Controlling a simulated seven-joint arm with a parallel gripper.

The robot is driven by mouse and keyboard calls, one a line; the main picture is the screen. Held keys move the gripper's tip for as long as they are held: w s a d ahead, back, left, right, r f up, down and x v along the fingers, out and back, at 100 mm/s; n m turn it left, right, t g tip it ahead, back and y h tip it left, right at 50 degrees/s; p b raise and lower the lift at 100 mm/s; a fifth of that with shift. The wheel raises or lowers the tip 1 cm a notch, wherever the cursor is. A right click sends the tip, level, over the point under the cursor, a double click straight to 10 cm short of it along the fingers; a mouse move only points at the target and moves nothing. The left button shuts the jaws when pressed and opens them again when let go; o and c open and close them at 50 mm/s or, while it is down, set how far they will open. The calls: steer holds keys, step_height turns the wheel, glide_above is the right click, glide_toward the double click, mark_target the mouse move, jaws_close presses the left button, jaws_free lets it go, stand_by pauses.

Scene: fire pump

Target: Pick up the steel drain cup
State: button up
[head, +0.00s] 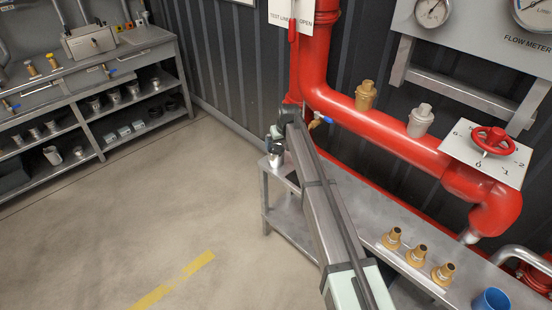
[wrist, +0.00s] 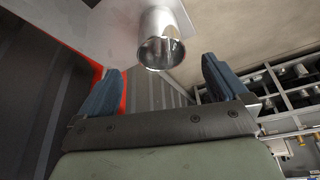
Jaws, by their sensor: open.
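The steel drain cup (wrist: 161,42) is a shiny, open-mouthed cylinder on a pale grey surface in the upper middle of the wrist view. My gripper (wrist: 162,85) is open, with its two blue-grey fingers apart and nothing between them. The cup lies beyond the fingertips, roughly in line with the gap, and does not appear to touch either finger. In the head view, my gripper (head: 275,145) is at the far end of my arm, over the left end of the steel bench (head: 365,222). A small shiny shape there may be the cup, partly hidden by my arm.
Brass fittings (head: 417,255) and a blue cup (head: 491,299) stand on the near part of the bench. A red pipe (head: 385,122) with a handwheel (head: 491,140) runs above and behind it. Shelving (head: 90,95) stands at the left, with open floor between.

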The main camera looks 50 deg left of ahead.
mark_target(277, 150)
steer(key=x, duration=0.7)
steer(key=shift+a+f, duration=0.1)
steer(key=shift+f, duration=0.1)
steer(key=shift+x, duration=2.5)
steer(key=shift+w+a+r, duration=0.1)
steer(key=shift+c, duration=0.5)
steer(key=c, duration=0.9)
steer(key=shift+o, duration=0.2)
steer(key=shift+r, duration=0.1)
